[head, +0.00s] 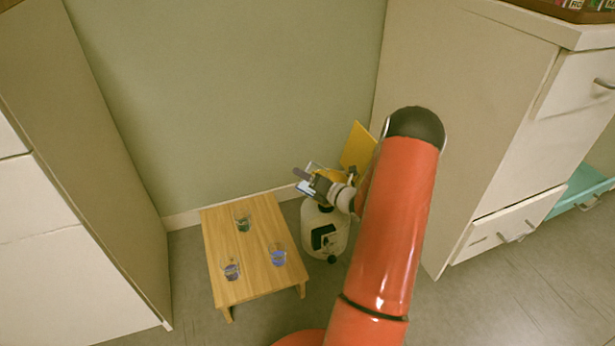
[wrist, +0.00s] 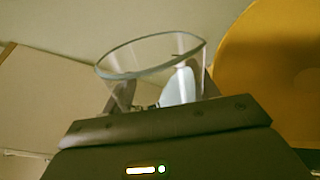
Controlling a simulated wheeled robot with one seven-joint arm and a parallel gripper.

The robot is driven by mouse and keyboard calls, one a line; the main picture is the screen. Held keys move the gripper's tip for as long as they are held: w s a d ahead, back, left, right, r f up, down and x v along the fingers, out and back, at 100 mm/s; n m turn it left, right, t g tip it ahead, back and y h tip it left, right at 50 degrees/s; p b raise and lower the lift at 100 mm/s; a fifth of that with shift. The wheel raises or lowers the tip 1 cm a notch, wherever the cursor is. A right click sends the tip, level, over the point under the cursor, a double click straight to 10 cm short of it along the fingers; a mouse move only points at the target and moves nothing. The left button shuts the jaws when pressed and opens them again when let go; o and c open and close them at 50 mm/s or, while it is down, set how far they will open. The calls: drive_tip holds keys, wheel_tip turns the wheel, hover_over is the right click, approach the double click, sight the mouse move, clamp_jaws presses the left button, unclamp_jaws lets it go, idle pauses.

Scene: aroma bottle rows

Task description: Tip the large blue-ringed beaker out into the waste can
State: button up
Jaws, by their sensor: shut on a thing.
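My gripper (head: 311,181) is shut on a clear beaker, which shows in the wrist view (wrist: 152,62) between the fingers. Its rim ring looks grey-blue, and I see no clear liquid in it. In the head view the beaker (head: 305,189) is small, partly hidden by the fingers, and seems tilted. The waste can (head: 341,236) is a white can with a dark label, standing on the floor under my gripper. Its yellow lid (head: 357,148) stands raised behind, and shows at the right of the wrist view (wrist: 270,60). My gripper is over the can's top; the can's opening is mostly hidden.
A low wooden table (head: 255,232) stands left of the can. Cabinets flank both sides; a drawer (head: 510,228) at the right is partly out.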

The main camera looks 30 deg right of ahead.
drive_tip(key=shift+r+m+p, duration=0.15)
drive_tip(key=shift+m+p, duration=0.25)
drive_tip(key=shift+f+m+p, duration=0.35)
drive_tip(key=shift+m+p, duration=0.25)
drive_tip(key=shift+m, duration=0.2)
drive_tip(key=shift+d+f+m+y+p, duration=0.2)
drive_tip(key=shift+f+m+y+p, duration=0.1)
drive_tip(key=shift+m+p, duration=0.3)
drive_tip(key=shift+w+d+r+m+p, duration=0.2)
drive_tip(key=shift+d+r+m+p, duration=0.3)
drive_tip(key=shift+p, duration=0.45)
drive_tip(key=shift+d+f+m+y+p, duration=0.2)
drive_tip(key=shift+m+y+p, duration=0.1)
drive_tip(key=shift+m+p, duration=0.2)
drive_tip(key=shift+f, duration=0.15)
idle(0.5)
drive_tip(key=shift+m, duration=0.3)
